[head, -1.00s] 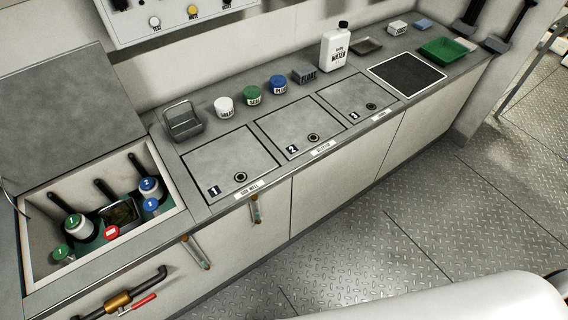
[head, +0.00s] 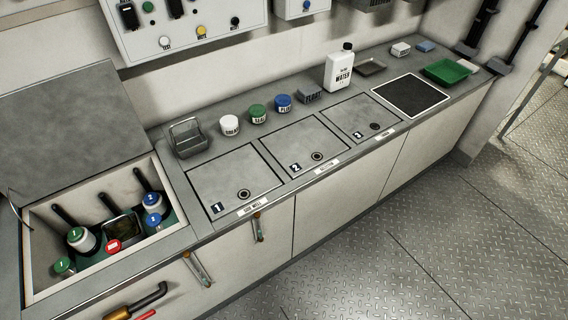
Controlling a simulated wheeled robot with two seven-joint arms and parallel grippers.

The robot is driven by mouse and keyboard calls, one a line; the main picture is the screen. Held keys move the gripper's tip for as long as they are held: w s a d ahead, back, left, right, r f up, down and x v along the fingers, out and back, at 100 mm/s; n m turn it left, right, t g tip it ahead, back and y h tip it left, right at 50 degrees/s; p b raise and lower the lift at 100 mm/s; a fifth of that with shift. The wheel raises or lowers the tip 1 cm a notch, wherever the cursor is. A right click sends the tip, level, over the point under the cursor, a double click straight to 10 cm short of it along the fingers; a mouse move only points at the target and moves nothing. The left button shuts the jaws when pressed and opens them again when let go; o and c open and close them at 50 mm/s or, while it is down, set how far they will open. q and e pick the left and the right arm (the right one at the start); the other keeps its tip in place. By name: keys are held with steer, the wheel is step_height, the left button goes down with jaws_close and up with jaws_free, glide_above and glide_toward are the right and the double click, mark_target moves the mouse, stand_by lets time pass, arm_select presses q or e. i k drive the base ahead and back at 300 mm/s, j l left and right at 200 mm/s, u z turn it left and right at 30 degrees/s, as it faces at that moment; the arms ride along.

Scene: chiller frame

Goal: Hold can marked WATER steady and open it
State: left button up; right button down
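The can marked WATER (head: 344,72) is a white, squared bottle-like container with a black cap (head: 347,46). It stands upright at the back of the grey counter, against the wall side, behind the hatch marked 3. Its cap is on. Nothing touches it. Neither of my grippers shows in the head view.
An open bin (head: 178,238) holds several containers.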

mark_target(339, 64)
steer(key=u, duration=0.2)
steer(key=i+l+u, duration=0.1)
steer(key=l+u, duration=0.25)
steer(key=i+l+u, duration=0.1)
steer(key=u, duration=0.25)
steer(key=l+u, duration=0.4)
